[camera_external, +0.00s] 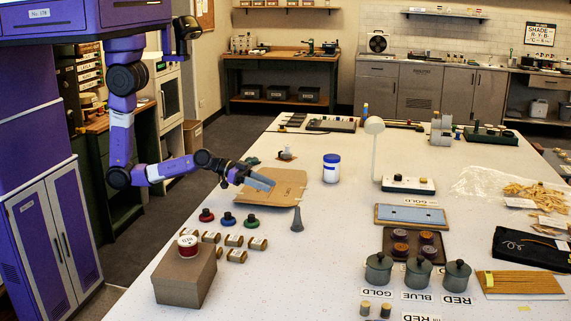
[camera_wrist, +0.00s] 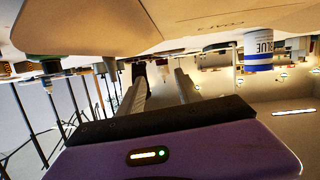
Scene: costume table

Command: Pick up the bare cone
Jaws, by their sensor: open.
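The bare cone (camera_external: 297,219) is a slim grey cone, upright on the white table beside the lower right corner of a cardboard sheet, in the external view. In the wrist view, which is upside down, a small grey tapered shape (camera_wrist: 111,68) left of the fingers looks like this cone. My gripper (camera_external: 270,184) is over the cardboard sheet (camera_external: 285,206), up and to the left of the cone and apart from it. Its two fingers (camera_wrist: 160,80) also show in the wrist view, spread with nothing between them.
Red, blue and green knob-like pieces (camera_external: 228,219) stand left of the cone, with several small spools (camera_external: 235,240) nearer. A blue-and-white jar (camera_external: 331,168) stands behind. A lamp (camera_external: 375,150) and lidded pots (camera_external: 418,272) are to the right. The table between cone and pots is clear.

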